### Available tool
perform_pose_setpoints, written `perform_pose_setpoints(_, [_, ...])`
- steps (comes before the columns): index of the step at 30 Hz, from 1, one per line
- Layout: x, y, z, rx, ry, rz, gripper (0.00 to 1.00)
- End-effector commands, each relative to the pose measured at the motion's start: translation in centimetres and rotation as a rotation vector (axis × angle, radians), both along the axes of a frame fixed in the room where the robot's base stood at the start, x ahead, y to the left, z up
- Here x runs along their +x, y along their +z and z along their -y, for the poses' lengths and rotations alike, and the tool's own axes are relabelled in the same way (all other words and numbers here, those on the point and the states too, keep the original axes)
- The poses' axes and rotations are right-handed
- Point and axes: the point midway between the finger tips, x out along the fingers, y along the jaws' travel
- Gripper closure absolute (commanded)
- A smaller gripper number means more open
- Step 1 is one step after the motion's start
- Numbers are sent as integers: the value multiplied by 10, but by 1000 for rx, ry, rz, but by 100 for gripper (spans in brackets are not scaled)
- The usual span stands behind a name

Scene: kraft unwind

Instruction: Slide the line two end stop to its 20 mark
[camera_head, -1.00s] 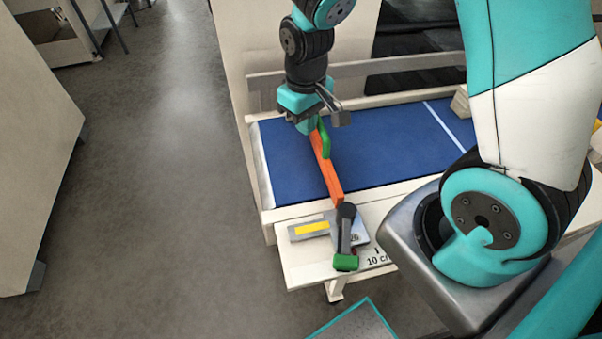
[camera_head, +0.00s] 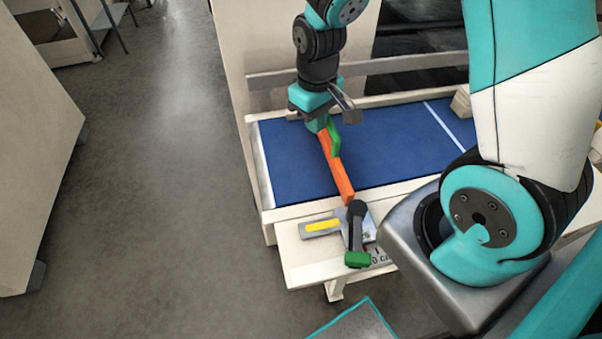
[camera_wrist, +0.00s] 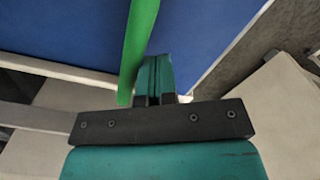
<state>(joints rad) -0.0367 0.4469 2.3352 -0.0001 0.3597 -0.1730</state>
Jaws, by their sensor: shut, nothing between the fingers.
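The end stop is an orange bar (camera_head: 337,168) lying across the blue belt (camera_head: 390,150), with an upright green handle (camera_head: 334,139) on it. My gripper (camera_head: 319,124) is shut and empty, on the left side of the handle. In the wrist view, the shut fingers (camera_wrist: 155,75) are right beside the green handle (camera_wrist: 138,45) and seem to touch it. The 20 mark cannot be made out.
A white line (camera_head: 443,125) crosses the belt to the right, and a wooden block (camera_head: 461,102) lies at the back right. My arm hides the right part.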

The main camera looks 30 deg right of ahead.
Motion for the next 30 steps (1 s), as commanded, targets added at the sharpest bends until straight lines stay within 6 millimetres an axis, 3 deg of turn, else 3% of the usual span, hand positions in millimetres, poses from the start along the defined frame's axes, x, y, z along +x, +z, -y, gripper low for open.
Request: perform_pose_setpoints(30, [-6, 0, 20, -1, -1, 0, 100])
